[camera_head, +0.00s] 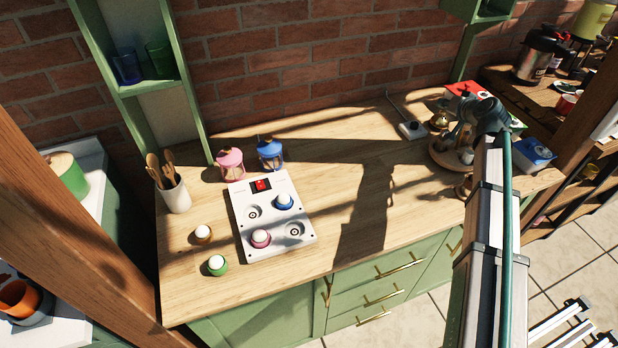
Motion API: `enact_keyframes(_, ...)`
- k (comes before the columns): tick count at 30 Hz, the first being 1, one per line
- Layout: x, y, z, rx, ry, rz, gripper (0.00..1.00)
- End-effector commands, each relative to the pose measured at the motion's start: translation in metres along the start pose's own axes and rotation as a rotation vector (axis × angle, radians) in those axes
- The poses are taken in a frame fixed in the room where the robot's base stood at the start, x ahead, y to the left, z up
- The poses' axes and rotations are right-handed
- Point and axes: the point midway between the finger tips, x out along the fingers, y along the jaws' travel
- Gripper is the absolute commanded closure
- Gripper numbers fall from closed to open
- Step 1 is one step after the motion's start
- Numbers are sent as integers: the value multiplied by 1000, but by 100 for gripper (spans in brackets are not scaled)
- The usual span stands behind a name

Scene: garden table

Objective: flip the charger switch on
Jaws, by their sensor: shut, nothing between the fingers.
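The charger (275,222) is a white panel lying on the wooden counter, left of centre. A red switch (262,185) sits in a dark recess near its back edge; its on or off position is too small to tell. A blue-ringed white bulb (284,202) and a pink-ringed white bulb (261,238) sit in two of its round sockets; two other sockets are empty. My gripper (463,136) is at the right, over the round wooden tray, far from the charger. It is shut and empty, its fingertips small and dark.
Loose orange-ringed (202,233) and green-ringed (217,265) bulbs lie left of the charger. A pink lantern (230,164) and blue lantern (270,154) stand behind it. A utensil cup (175,194) is at left. A power socket (412,130) lies near the tray (437,152). The middle counter is clear.

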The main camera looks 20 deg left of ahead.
Motion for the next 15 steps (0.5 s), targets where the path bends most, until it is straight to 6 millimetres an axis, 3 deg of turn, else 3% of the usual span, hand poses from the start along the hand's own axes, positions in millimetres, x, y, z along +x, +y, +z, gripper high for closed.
enact_keyframes(1,7,-32,12,-26,-44,-25,100)
enact_keyframes(3,14,-68,28,-56,-105,-48,100)
enact_keyframes(9,22,-164,77,-146,-277,-97,100)
enact_keyframes(15,15,-251,128,-239,-438,-118,100)
